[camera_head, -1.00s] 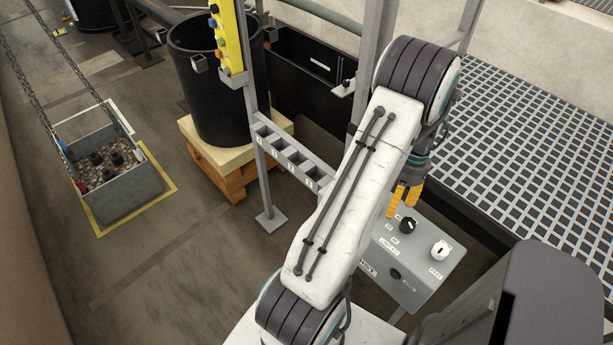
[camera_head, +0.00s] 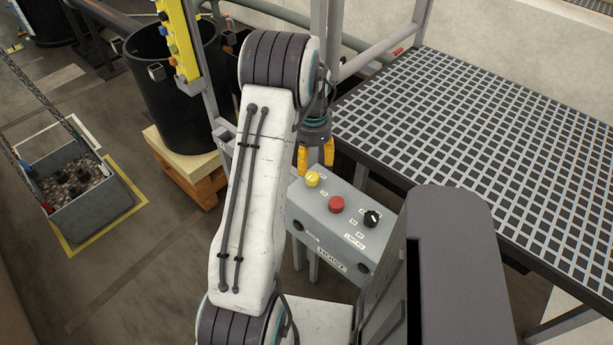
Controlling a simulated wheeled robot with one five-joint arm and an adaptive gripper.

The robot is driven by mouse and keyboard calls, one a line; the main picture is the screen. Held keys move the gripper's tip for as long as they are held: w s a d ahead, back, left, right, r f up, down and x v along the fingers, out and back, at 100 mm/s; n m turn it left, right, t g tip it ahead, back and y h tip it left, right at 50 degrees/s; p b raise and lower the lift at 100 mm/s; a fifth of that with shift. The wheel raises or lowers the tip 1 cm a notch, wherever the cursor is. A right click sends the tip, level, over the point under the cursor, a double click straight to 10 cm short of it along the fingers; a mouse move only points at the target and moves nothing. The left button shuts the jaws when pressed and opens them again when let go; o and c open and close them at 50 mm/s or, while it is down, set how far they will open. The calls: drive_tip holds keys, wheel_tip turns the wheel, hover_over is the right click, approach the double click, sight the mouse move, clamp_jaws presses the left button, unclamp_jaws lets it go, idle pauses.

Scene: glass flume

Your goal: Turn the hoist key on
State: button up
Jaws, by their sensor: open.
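The grey control box marked HOIST (camera_head: 309,208) stands on legs at centre right. Its sloped top shows a yellow button (camera_head: 312,179), a red button (camera_head: 336,204) and a black selector knob (camera_head: 372,218) with a white mark. No key shows in this view; the right end of the box is hidden behind a dark grey part of my body. My gripper (camera_head: 315,173) has yellow fingers, is open and looks empty. It is at the far left edge of the box, close to the yellow button in the picture. Its height over the box is hard to judge.
A grating platform (camera_head: 460,150) lies right of and behind the box. A black bin (camera_head: 172,90) on a wooden pallet and a yellow button strip (camera_head: 178,40) on a post stand left of my arm. A chained grey skip (camera_head: 95,210) rests further left. Floor between is clear.

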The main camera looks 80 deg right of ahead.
sight(312, 176)
drive_tip(key=shift+m, duration=0.9)
drive_tip(key=shift+f+m, duration=0.2)
drive_tip(key=shift+m, duration=0.1)
drive_tip(key=shift+f+p, duration=0.65)
drive_tip(key=shift+f, duration=2.85)
drive_tip(key=c, duration=1.2)
